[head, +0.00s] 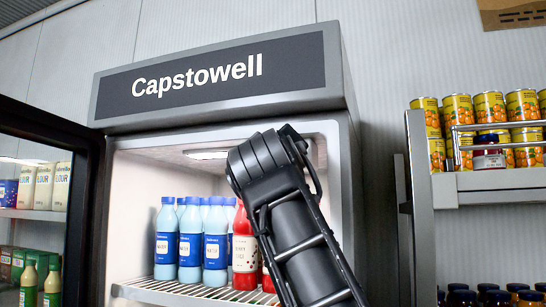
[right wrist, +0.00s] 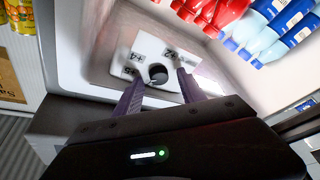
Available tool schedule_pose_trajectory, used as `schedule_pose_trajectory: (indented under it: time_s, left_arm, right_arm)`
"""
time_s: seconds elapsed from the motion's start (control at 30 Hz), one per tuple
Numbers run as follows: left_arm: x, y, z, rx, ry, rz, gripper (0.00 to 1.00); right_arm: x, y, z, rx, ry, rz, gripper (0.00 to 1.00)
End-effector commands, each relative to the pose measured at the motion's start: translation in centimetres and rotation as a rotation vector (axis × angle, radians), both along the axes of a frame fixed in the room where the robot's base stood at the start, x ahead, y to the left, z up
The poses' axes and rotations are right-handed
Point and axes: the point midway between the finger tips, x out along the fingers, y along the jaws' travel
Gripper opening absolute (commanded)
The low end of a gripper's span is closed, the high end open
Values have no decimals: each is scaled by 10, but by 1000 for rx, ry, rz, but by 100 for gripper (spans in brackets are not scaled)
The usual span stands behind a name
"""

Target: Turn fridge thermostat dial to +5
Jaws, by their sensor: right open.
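The thermostat dial (right wrist: 158,73) is a small round dark knob on a white plate (right wrist: 122,42) inside the fridge, seen in the right wrist view. My left gripper is not in view.
Blue and red bottles (head: 215,240) stand on the wire shelf (head: 190,291) just left of my arm. The open fridge door (head: 85,200) is at the left. A shelf with yellow cans (head: 490,108) stands at the right.

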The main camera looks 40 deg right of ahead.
Motion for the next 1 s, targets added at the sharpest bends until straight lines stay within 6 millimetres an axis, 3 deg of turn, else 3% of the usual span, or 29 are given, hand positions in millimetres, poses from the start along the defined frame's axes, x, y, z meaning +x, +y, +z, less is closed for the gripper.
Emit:
schedule_pose_trajectory:
  time_s: [0.23, 0.6, 1.0]
  left_arm:
    - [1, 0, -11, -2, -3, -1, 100]
    - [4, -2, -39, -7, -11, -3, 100]
    - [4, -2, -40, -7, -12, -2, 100]
  right_arm:
    - [-10, 9, -6, 0, -2, 2, 48]
    - [-53, 43, -19, -1, -1, 1, 48]
    - [-60, 47, -18, 0, 0, 0, 48]
